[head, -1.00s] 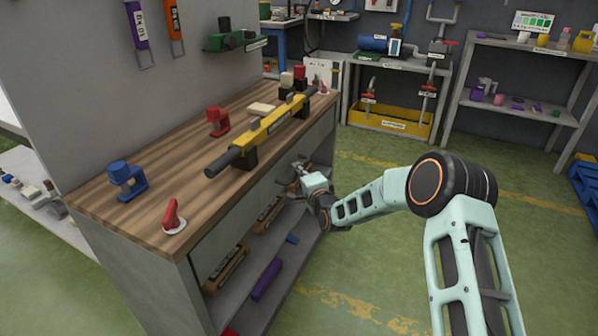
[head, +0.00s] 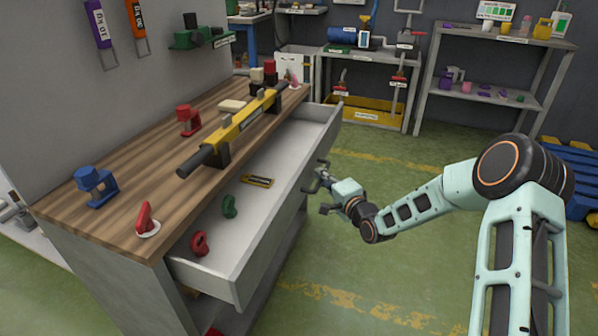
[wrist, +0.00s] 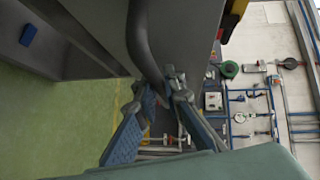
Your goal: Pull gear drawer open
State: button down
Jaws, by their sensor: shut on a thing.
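The grey drawer (head: 262,256) stands well out from the workbench (head: 125,180) in the head view, its inside showing. In it lie a red piece (head: 199,243), a green piece (head: 229,206) and a small yellow-and-black item (head: 257,181). My gripper (head: 322,182) is at the outer face of the drawer front. In the wrist view my gripper (wrist: 163,90) is shut on the dark curved handle (wrist: 140,45). The exact finger contact is partly hidden.
On the benchtop are a yellow bar tool (head: 235,128), a red clamp (head: 188,119), a blue clamp (head: 96,186) and a red lever (head: 146,218). Green floor (head: 395,280) is clear in front of the drawer. A shelf rack (head: 490,95) stands behind.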

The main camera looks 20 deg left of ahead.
jog(key=d, duration=0.9)
jog(key=shift+s+p, duration=0.4)
jog(key=shift+p, duration=0.05)
jog(key=c, duration=2)
grip_release()
jog(key=v, duration=1.2)
jog(key=shift+a+r, duration=0.1)
